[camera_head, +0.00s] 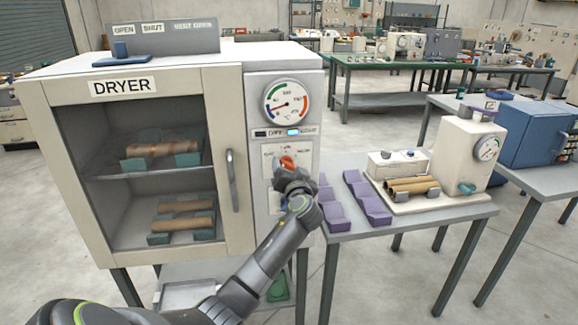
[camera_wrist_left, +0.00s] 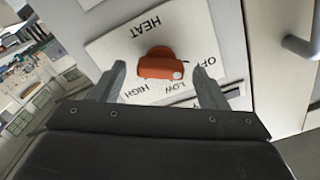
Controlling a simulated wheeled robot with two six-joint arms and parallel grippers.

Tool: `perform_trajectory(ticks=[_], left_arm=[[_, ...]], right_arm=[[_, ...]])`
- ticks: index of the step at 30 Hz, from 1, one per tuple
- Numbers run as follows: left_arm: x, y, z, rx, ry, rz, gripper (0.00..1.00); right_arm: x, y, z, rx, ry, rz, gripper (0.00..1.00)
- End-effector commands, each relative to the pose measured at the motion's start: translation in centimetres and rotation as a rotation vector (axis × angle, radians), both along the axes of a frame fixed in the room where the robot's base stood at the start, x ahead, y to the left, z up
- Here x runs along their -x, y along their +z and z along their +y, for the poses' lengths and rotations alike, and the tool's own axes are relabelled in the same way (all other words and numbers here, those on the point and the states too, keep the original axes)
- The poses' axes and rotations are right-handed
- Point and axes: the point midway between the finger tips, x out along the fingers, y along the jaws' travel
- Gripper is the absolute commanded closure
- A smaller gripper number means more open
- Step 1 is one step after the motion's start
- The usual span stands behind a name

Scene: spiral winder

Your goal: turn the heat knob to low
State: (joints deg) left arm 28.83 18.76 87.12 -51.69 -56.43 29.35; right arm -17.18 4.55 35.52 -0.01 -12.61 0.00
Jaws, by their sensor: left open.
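The orange heat knob (camera_head: 287,161) is on the white HEAT plate on the dryer's (camera_head: 150,86) right-hand panel. In the left wrist view the knob (camera_wrist_left: 160,64) shows between my left gripper's two fingers, with the words HIGH, LOW and OFF around it. Its white mark faces the LOW and OFF side; which of the two it is set to, I cannot tell. My left gripper (camera_head: 288,174) is open in front of the plate. The wrist view shows gaps between the fingers (camera_wrist_left: 161,80) and the knob. My right gripper is not in view.
A dial gauge (camera_head: 287,103) and small displays sit above the knob. The dryer's door handle (camera_head: 232,180) is to the left. A grey table with purple holders (camera_head: 366,197) and a cream machine (camera_head: 465,150) stands to the right.

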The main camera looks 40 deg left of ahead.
Motion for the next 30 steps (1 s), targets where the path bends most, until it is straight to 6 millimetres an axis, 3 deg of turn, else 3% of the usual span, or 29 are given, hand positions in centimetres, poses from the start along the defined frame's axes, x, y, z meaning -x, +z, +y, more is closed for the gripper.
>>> perform_trajectory(ticks=[13,23,30], left_arm=[[-0.54,-0.01,0.59,0.001,0.000,0.001,0.34],[-0.53,-0.02,0.56,0.001,0.000,0.001,0.77],[-0.53,-0.02,0.55,-0.012,0.000,0.014,0.77]], right_arm=[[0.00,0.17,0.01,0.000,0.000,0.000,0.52],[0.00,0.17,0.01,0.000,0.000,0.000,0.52],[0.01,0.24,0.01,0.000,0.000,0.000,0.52]])
